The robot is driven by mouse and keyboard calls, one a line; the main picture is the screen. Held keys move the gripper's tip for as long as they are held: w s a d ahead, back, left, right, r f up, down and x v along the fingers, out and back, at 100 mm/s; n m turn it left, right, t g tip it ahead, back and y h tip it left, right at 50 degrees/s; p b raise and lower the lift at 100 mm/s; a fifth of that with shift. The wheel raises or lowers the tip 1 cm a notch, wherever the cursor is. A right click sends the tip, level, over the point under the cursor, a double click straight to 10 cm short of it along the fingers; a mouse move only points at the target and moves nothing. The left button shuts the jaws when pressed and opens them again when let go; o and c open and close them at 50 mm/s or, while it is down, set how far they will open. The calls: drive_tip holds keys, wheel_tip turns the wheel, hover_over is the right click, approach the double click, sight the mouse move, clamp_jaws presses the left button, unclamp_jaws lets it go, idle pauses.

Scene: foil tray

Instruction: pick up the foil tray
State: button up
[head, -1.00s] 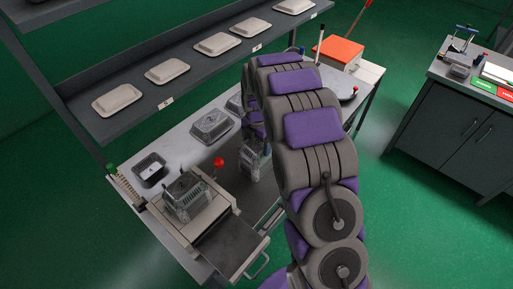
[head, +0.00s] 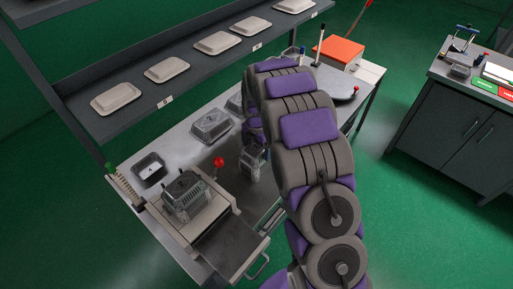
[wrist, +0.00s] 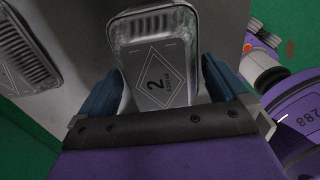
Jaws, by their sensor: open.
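The foil tray (wrist: 163,58), silver with ribbed sides and a flat face marked with a "2" in a diamond, fills the upper middle of the wrist view. My gripper (wrist: 161,72) is open, with one blue finger at each side of the tray's near end. I cannot tell whether the fingers touch it. In the head view my own arm covers much of this area, so which tray lies between the fingers is not clear there.
A second foil tray (wrist: 24,52) lies to the left; foil trays (head: 212,125) also show on the grey bench. A press-like machine with a red knob (head: 218,162) and a dark open tray (head: 149,169) stand at the front. A shelf (head: 200,72) with pale trays overhangs the back.

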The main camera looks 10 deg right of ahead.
sight(256, 147)
wheel_tip(256, 147, up, 17)
drive_tip(key=p, duration=0.3)
drive_tip(key=shift+a, duration=0.2)
